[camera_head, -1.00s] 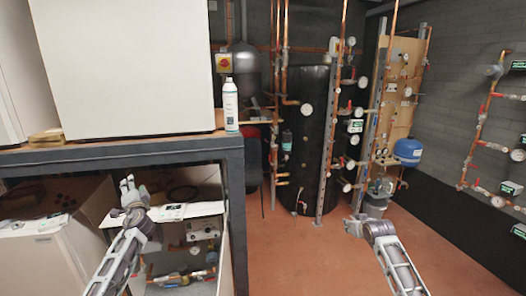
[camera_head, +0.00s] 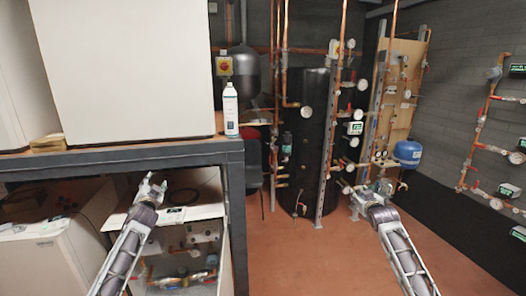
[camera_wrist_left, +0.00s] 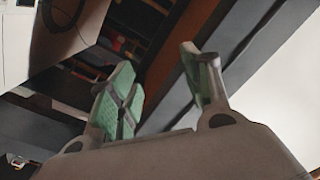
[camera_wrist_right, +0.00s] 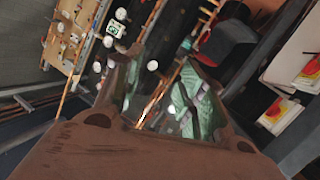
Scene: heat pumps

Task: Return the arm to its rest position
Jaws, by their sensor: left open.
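My left gripper (camera_head: 150,187) is raised in front of the opening under the dark bench, before the open cabinet. In the left wrist view its two green-padded fingers (camera_wrist_left: 160,90) are spread with nothing between them.
A black tank (camera_head: 303,140), copper pipes and a blue vessel (camera_head: 407,153) stand behind. The red floor (camera_head: 290,260) between the arms is clear.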

